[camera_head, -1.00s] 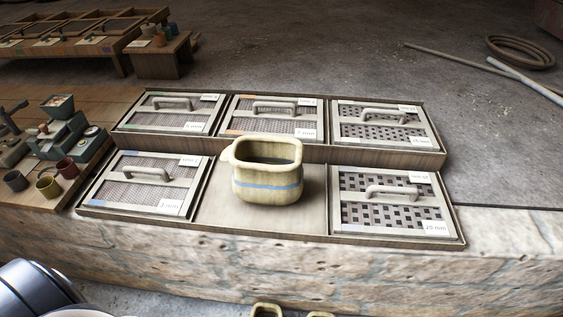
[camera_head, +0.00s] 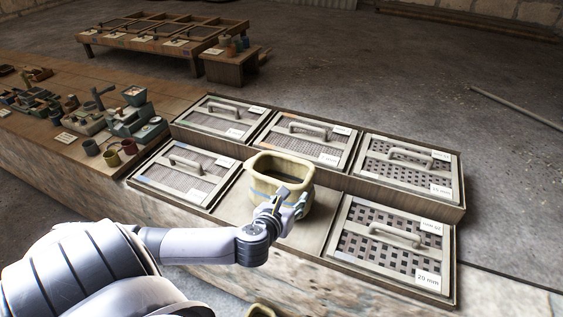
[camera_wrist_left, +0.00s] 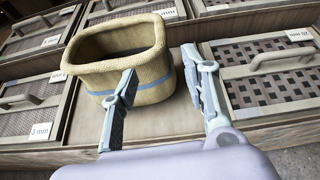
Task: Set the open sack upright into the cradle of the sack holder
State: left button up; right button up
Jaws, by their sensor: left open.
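The open sack (camera_head: 284,171) is cream-yellow with a blue stripe and stands upright, mouth up, in the bare front middle compartment of the sieve rack. It also shows in the left wrist view (camera_wrist_left: 150,90). My left gripper (camera_head: 282,200) is at the sack's near side in the head view, partly covering it. In the left wrist view its open fingers (camera_wrist_left: 163,88) point toward the sack, the left finger overlapping the sack's front and the right finger to its right. I cannot tell whether a finger touches the sack. The sack holder is not clearly identifiable. My right gripper is not in view.
Framed sieves with handles surround the sack, including the 20 mm sieve (camera_head: 388,243) on its right and another sieve (camera_head: 186,171) on its left. Small cups (camera_head: 111,155) and tools stand on the left bench. A yellowish rim (camera_head: 262,311) shows at the bottom edge.

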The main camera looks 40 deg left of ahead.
pick_arm(q)
jog(key=p, duration=0.2)
send_near(308, 177)
jog(key=x, duration=0.5)
jog(key=shift+d, duration=0.1)
jog(key=shift+w+f, duration=0.25)
jog(key=shift+w, duration=0.25)
jog(key=shift+w+a+f, duration=0.1)
jog(key=shift+w+a, duration=0.2)
jog(key=shift+w, duration=0.25)
jog(key=shift+m, duration=0.3)
jog(key=shift+p+x, duration=0.3)
jog(key=shift+x, duration=1.8)
jog(key=shift+f, duration=0.1)
jog(key=shift+s, duration=0.1)
grip_shut()
